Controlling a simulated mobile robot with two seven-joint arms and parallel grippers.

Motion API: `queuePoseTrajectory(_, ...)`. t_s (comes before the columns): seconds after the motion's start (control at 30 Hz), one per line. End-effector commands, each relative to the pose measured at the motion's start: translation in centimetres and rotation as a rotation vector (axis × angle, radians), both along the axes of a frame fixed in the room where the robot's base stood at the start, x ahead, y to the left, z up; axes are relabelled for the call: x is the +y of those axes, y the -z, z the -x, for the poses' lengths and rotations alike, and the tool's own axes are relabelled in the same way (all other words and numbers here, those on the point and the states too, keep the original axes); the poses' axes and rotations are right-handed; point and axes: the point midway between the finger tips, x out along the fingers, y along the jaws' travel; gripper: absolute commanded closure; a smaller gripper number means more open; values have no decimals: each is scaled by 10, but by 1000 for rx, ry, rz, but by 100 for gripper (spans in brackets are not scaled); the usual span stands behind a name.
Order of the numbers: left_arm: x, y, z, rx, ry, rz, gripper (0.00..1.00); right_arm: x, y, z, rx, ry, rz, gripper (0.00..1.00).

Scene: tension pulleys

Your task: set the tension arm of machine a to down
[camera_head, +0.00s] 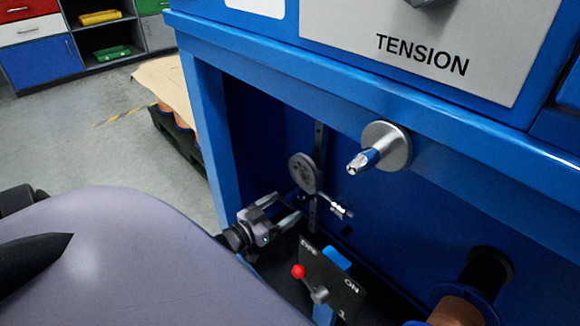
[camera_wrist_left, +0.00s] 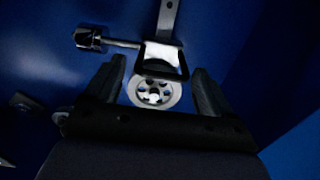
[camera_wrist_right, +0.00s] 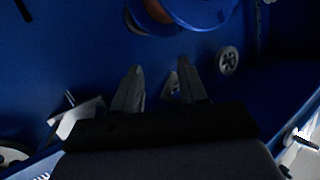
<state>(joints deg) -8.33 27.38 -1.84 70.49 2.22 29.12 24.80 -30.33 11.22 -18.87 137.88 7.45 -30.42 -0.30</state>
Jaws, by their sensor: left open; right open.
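The tension arm's grey pulley wheel (camera_head: 303,173) is in front of a vertical slotted bar (camera_head: 319,145) inside the blue machine. A thin rod with a silver end (camera_head: 340,210) sticks out to the right below it. My left gripper (camera_head: 287,208) is open just below the wheel. In the left wrist view the wheel (camera_wrist_left: 147,96) and its bracket (camera_wrist_left: 166,60) show between the open fingers (camera_wrist_left: 158,68), with no visible grip. The rod with a dark knob (camera_wrist_left: 90,39) points left there. My right gripper (camera_wrist_right: 159,68) is open and empty. No machine letter is readable.
A silver shaft with a disc (camera_head: 394,146) juts out above right. A red-knobbed lever (camera_head: 298,271) stands on a dark ON panel (camera_head: 345,293) below my left gripper. A copper spool (camera_head: 458,310) is lower right. The blue frame edge (camera_head: 205,140) bounds the opening at left.

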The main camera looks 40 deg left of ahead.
Motion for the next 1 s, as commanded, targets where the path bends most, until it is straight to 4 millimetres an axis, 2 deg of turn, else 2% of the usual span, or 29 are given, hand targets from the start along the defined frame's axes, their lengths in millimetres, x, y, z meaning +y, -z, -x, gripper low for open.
queuePoseTrajectory(0.1, 1, -2, 17, 2, 0, 2, 16, 4, -3, -1, 31, -7, -22, 57)
queuePoseTrajectory(0.3, 2, -1, 31, -1, 0, 2, 16, 7, -1, -2, 53, -13, -41, 57)
queuePoseTrajectory(0.87, 2, -1, 31, -1, 1, 1, 16, 7, -1, -1, 53, -14, -42, 57)
queuePoseTrajectory(1.0, 2, -12, 31, -2, 1, 1, 16, 4, -6, -1, 63, -7, -33, 57)
